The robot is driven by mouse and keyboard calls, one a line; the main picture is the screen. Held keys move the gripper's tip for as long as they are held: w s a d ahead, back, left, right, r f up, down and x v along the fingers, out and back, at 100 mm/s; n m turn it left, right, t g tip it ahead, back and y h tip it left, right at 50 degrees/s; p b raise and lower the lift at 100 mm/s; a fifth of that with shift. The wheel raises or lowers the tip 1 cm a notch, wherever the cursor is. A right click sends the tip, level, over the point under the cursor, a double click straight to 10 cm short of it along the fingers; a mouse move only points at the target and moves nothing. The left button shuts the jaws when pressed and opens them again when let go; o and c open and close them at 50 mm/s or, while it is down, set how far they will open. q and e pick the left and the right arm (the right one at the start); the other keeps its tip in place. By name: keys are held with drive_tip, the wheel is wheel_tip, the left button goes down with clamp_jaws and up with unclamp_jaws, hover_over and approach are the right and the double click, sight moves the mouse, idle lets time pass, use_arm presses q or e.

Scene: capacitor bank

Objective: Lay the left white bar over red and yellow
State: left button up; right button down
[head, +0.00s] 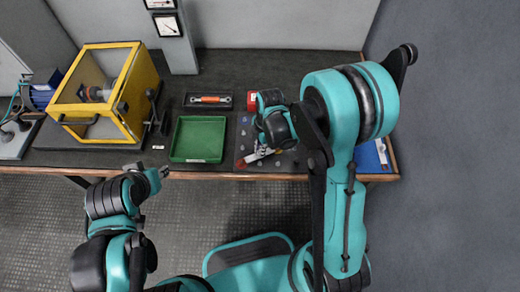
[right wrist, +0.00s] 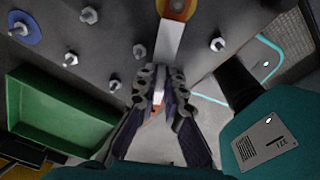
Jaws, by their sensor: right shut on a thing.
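A white bar (right wrist: 170,42) is held between the fingers of my right gripper (right wrist: 159,80). It runs up to a yellow-orange disc (right wrist: 177,8) at the top of the right wrist view; I cannot tell whether it touches. A small red patch (right wrist: 155,112) shows beneath the fingers. In the head view, my right gripper (head: 262,150) is low over the grey board, and a red disc (head: 240,163) is at the board's front left. Another white bar (head: 382,150) lies on a blue pad (head: 370,160) at the right. My left gripper (head: 160,172) hangs before the bench edge; its fingers are unclear.
Several bolts (right wrist: 140,51) stand up from the board around the bar. A blue disc (right wrist: 22,30) lies around one bolt. A green tray (head: 198,138) is left of the board, with an orange-handled tool (head: 210,100) behind it. A yellow-framed box (head: 105,95) stands further left.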

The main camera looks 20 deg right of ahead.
drive_tip(key=shift+f, duration=0.25)
drive_tip(key=c, duration=1.6)
unclamp_jaws()
drive_tip(key=shift+o, duration=0.2)
drive_tip(key=shift+r, duration=0.1)
wheel_tip(320, 180, up, 12)
drive_tip(key=d, duration=0.1)
drive_tip(key=shift+d, duration=0.25)
drive_tip(key=s+d+r+m+t, duration=0.1)
drive_tip(key=s+r+m+t, duration=0.1)
drive_tip(key=m, duration=0.4)
drive_tip(key=s+d+r+m+t+h, duration=0.1)
drive_tip(key=s+r+m+t, duration=0.1)
drive_tip(key=s+m, duration=0.3)
drive_tip(key=s+d+r+m+t, duration=0.1)
drive_tip(key=s+r+m+t, duration=0.2)
drive_tip(key=m, duration=0.6)
drive_tip(key=shift+s, duration=0.15)
drive_tip(key=shift+d, duration=0.1)
